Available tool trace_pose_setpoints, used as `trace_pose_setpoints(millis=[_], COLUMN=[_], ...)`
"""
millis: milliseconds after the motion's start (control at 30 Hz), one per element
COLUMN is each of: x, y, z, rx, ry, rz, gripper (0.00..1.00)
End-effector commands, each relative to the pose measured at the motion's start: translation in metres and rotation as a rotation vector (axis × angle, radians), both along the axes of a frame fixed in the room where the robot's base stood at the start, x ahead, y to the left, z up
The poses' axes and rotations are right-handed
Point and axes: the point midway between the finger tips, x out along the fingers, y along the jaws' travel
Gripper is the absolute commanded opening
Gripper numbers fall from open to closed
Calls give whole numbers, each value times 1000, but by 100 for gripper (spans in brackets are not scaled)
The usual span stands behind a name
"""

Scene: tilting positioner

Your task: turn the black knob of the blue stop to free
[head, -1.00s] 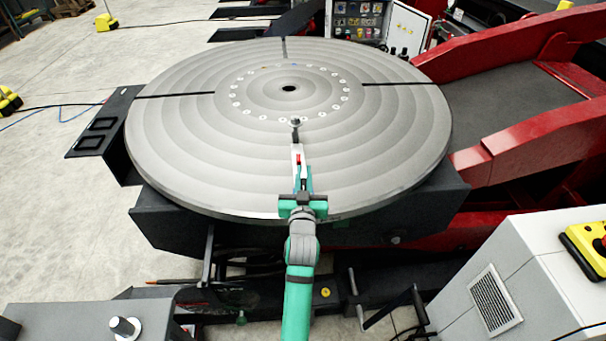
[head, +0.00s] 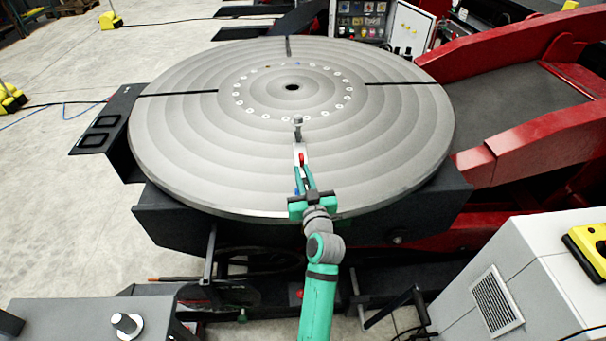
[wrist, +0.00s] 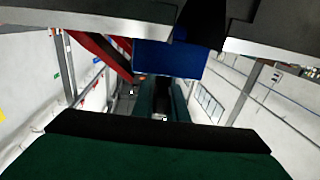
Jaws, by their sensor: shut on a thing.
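In the head view my gripper (head: 302,170) reaches over the near rim of the round turntable (head: 190,150). Its teal fingers converge around a small red piece (head: 301,157) at the end of a pale bar. A small bit of the blue stop (head: 297,192) shows at the left of the fingers, close to the rim. In the wrist view the blue stop (wrist: 170,60) is a blue block at the top middle. A black part (wrist: 200,22) shows above it; I cannot tell whether this is the knob. The exact contact of the jaws is hidden.
A short upright post (head: 297,128) stands on the turntable just beyond the bar. A red frame (head: 540,130) rises at the right. A grey cabinet (head: 490,290) stands at the lower right. The turntable's left side is bare.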

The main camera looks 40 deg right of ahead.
Motion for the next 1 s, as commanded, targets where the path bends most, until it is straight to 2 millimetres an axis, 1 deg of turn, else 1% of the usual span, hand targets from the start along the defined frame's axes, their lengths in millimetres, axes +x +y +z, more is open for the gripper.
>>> trace_pose_setpoints(millis=[100,133,200,500,633,767,1000], x=[0,0,0,-1,-7,-22,-59], y=[0,0,0,0,3,9,26], z=[0,0,0,0,-1,-1,-1], rx=[0,0,0,0,-1,-2,-3], ry=[0,0,0,0,2,2,3], rz=[1,0,0,-1,-1,-1,-2], gripper=[0,17,31,31,31,31,31])
